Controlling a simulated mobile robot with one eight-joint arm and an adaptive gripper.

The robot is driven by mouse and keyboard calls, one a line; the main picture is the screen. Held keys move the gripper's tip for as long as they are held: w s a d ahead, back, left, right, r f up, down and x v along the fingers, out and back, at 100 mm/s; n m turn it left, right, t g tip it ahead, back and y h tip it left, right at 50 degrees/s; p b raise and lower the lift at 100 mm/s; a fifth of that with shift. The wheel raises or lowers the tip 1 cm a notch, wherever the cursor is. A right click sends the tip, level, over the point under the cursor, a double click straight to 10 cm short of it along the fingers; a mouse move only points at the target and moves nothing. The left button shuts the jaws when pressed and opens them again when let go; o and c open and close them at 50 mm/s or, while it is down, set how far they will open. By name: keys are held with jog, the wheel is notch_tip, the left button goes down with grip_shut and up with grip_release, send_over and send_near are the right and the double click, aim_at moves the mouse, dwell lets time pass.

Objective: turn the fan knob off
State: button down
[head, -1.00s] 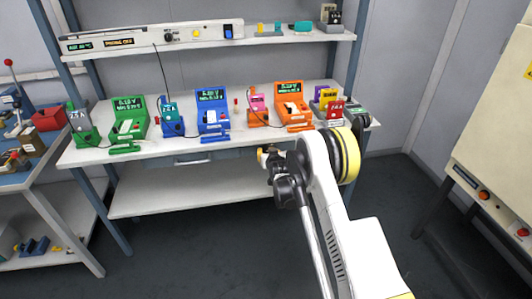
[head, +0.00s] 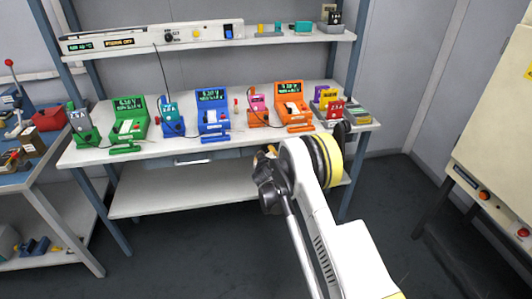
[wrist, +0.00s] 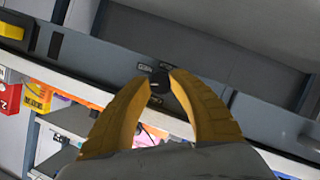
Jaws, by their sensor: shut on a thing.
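The fan knob (wrist: 159,86) is a small round black knob with a pale mark. In the wrist view it sits between the fingertips, on a grey front face with small dark labels beside it. My gripper (wrist: 162,77) has two thick yellow fingers curving in on either side of the knob, shut on it. In the head view my gripper (head: 264,153) is at the bench's front, right of the drawer handle, and the arm hides the knob there. The knob's exact setting is too small to read.
The white bench (head: 90,156) carries several green, blue and orange chargers. The upper shelf holds a white panel (head: 145,40) with small displays and a blue switch. Another blue table (head: 40,165) stands at left. A cream cabinet (head: 500,130) is at right. The floor between is clear.

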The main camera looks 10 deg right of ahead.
jog(key=shift+f+n, duration=0.1)
jog(key=shift+n, duration=0.3)
dwell(0.3)
jog(key=c, duration=1.1)
grip_release()
jog(key=shift+d, duration=0.1)
